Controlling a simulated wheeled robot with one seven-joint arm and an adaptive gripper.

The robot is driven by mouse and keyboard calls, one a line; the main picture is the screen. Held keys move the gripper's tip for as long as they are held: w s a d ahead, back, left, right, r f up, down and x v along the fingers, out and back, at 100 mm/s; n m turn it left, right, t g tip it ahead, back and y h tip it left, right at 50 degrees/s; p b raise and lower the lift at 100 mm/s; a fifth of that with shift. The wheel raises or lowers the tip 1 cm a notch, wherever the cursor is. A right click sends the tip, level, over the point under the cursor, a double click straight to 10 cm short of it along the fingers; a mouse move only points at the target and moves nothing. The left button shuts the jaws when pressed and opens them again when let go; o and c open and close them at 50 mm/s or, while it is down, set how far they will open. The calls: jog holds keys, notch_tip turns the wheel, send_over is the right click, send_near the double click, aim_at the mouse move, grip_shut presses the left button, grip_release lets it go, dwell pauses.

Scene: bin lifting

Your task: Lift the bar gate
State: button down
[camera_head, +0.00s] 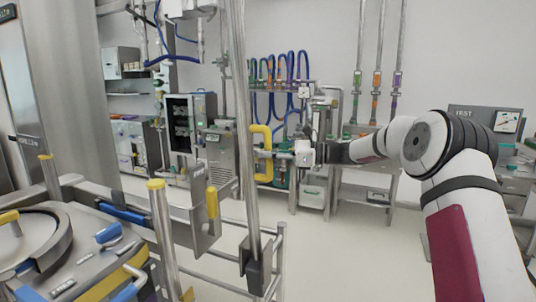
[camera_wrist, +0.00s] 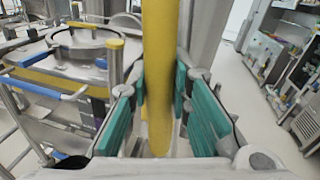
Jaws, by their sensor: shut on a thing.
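The bar gate shows as a tall grey upright pole (camera_head: 248,205) in the head view, with a yellow C-shaped handle (camera_head: 268,140) on its right side. The pole's lower end sits by a dark bracket block on a metal rail. My gripper (camera_head: 274,155) reaches in from the right and meets the upright part of the handle. In the wrist view, the yellow handle (camera_wrist: 158,50) runs upright between the teal pads of my gripper (camera_wrist: 160,102), which is shut on it.
A steel machine with a round lid (camera_head: 35,240) stands at the left, with yellow-capped posts (camera_head: 160,225). Low metal rails (camera_head: 225,283) run near the pole's foot. Benches with tubes and bottles line the back wall. The pale floor (camera_head: 350,255) at centre right is clear.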

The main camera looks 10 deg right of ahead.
jog(key=shift+d+f, duration=0.15)
jog(key=shift+f, duration=0.05)
jog(key=c, duration=1.4)
grip_release()
jog(key=shift+c, duration=0.2)
jog(key=shift+r, duration=0.1)
jog(key=shift+d, duration=0.1)
jog(key=v, duration=1.1)
jog(key=shift+s+d, duration=0.2)
jog(key=shift+d, duration=0.1)
